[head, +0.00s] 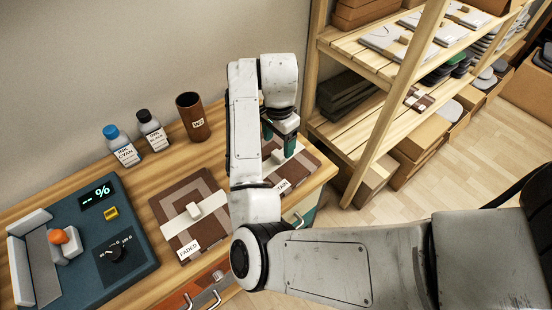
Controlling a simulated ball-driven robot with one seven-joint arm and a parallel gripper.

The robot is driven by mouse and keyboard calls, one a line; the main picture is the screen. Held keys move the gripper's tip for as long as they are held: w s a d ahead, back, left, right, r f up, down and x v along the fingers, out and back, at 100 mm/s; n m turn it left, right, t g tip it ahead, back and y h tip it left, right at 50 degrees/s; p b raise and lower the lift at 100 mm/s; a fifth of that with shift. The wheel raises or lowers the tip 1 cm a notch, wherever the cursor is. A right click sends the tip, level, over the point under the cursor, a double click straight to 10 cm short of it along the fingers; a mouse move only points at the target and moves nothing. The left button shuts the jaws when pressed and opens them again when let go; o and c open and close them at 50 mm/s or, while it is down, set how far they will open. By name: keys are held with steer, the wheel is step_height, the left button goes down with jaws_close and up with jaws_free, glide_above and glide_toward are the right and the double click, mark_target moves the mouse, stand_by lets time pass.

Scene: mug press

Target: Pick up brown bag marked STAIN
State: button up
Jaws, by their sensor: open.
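The brown bag marked STAIN (305,168) lies flat on the wooden counter near its right end. Its label is partly covered by my arm, so only the last letters show, and its left side is hidden. A small pale block-like grip (278,156) shows on its top. My gripper (279,143) points down over the bag with its teal fingers apart, close to the pale grip. I cannot tell whether the fingers touch it. A similar brown bag marked FADED (185,212) lies to the left, with a pale band and grip.
The counter (150,172) also holds a teal press unit (75,240) at the left, two labelled bottles (122,146) (152,131) and a brown cup (193,117) at the back. A wooden shelf rack (355,70) with stacked goods stands close on the right.

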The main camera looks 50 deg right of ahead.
mark_target(279, 154)
steer(key=shift+f+p, duration=0.4)
steer(key=shift+f, duration=2.35)
steer(key=c, duration=1.2)
